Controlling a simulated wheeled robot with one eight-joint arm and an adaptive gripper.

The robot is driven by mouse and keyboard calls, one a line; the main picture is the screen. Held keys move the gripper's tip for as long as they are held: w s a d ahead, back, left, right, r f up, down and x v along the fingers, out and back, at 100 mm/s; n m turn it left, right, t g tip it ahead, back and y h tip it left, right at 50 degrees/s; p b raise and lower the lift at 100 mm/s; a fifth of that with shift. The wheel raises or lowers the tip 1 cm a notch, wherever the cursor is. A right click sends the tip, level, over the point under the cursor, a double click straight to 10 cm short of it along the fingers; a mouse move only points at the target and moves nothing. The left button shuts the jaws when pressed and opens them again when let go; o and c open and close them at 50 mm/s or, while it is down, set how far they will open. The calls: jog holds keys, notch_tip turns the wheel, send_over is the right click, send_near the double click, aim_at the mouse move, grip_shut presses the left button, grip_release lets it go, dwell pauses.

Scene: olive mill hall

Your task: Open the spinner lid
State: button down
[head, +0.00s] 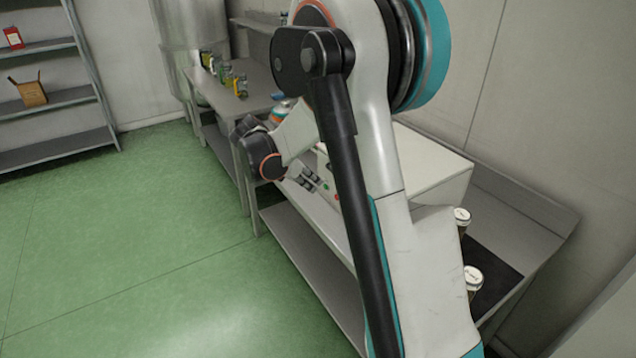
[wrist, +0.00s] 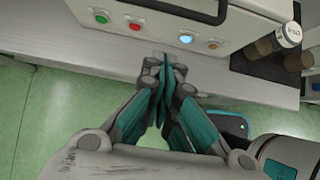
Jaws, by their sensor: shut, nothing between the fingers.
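The spinner is a white box-shaped machine (head: 432,155) on a metal bench, largely hidden behind my arm in the head view. In the wrist view, its front panel (wrist: 160,28) carries a green, a red, a lit blue and an orange button. A dark bar-like handle (wrist: 165,14) runs across the top of that view; the lid itself is cut off, so its position cannot be told. My gripper (wrist: 166,62) is shut and empty, fingers together, in front of the panel and below the buttons. In the head view my gripper (head: 307,180) is beside the machine's front.
A second table (head: 240,103) with several jars stands behind. Shelves (head: 55,100) are at the far left. The green floor (head: 120,250) is clear.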

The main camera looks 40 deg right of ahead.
jog(key=d+f+b, duration=0.2)
jog(key=d+b, duration=0.2)
jog(key=d, duration=0.2)
jog(key=shift+s+d+f, duration=0.15)
jog(key=shift+s+f, duration=0.1)
jog(key=shift+f, duration=0.15)
